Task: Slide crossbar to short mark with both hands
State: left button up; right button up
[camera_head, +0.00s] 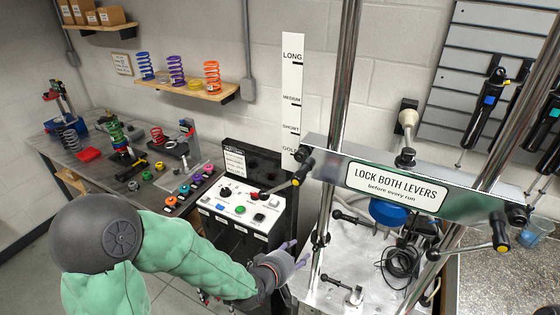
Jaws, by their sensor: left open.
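The crossbar (463,207) is a wide metal beam with a sign reading "LOCK BOTH LEVERS before every run". It spans two upright chrome posts. Its left end is just right of the white scale (292,75), near the lowest mark, below "SHORT". The scale also reads "LONG" and "MEDIUM". My right gripper is not in view.
A control box (240,207) with buttons stands left of the posts. A metal base (345,270) with a black cable (402,258) lies below the crossbar. A workbench (85,167) with springs and tools runs along the left wall. Shock absorbers (487,100) hang at right.

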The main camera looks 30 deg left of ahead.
aim_at(299, 158)
pick_arm(q)
jog(key=s+a+r+n+t+p, duration=0.1)
jog(key=r+n+t+p, duration=0.15)
jog(key=r, duration=0.65)
jog(key=s+a+r+n+t+y+p, duration=0.1)
jog(key=r+p, duration=0.3)
jog(key=r, duration=0.6)
jog(key=s+a+r+n+t+p, duration=0.1)
jog(key=a+r+n+t+p, duration=0.15)
jog(key=r, duration=0.65)
jog(key=shift+m, duration=0.3)
jog(key=w, duration=0.4)
jog(key=w+d, duration=0.1)
jog(key=w, duration=0.2)
jog(key=shift+f+p, duration=0.15)
jog(key=shift+p, duration=0.15)
jog(key=shift+w+f+b, duration=0.1)
jog(key=shift+w+b, duration=0.65)
jog(key=shift+w, duration=0.1)
jog(key=shift+w+b, duration=0.4)
jog(key=shift+w, duration=0.55)
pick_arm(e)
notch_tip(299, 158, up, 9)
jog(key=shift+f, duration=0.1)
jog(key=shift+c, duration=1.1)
